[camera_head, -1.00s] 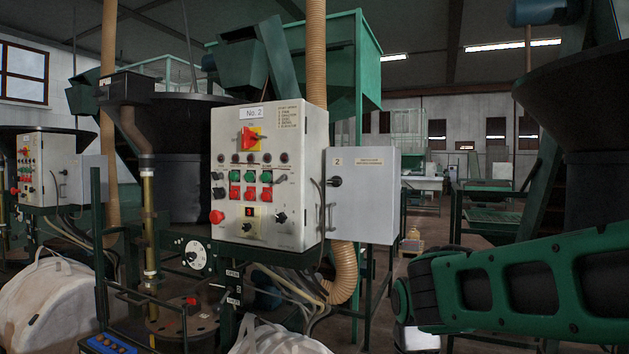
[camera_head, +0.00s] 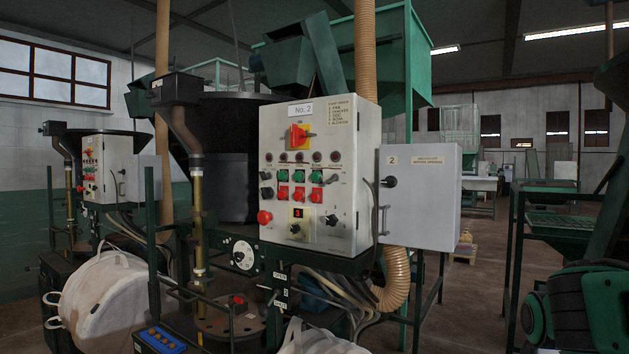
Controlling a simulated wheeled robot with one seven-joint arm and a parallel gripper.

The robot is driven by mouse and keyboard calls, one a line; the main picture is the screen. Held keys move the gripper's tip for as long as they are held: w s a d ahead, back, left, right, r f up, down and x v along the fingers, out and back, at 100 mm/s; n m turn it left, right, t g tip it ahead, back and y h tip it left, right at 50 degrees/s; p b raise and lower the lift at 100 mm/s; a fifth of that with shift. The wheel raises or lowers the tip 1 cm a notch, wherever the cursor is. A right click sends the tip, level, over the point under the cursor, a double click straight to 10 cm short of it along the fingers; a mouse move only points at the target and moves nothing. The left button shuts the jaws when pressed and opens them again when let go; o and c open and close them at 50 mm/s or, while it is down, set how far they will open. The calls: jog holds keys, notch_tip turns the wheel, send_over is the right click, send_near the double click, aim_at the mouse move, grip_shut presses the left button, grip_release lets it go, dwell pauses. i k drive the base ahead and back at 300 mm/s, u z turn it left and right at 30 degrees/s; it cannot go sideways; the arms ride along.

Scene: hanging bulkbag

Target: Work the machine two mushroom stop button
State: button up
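The machine two control box (camera_head: 318,175) is a pale upright panel labelled "No. 2", standing at the centre of the head view. Its red mushroom stop button (camera_head: 264,218) sticks out at the lower left of the panel face, left of a small display with a red digit (camera_head: 298,212). A red and yellow rotary switch (camera_head: 298,136) sits near the top, above a row of lamps and rows of green and red buttons. My green and black arm shows at the lower right, well apart from the panel. My gripper is not in view.
A grey side cabinet marked "2" (camera_head: 420,197) adjoins the panel's right side. A ribbed tan hose (camera_head: 396,280) hangs below. A similar control box (camera_head: 108,168) stands at the left, with a white bag (camera_head: 108,300) below it.

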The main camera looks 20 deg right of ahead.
aim_at(263, 218)
jog(key=u, duration=1.1)
jog(key=i, duration=0.35)
jog(key=z, duration=0.35)
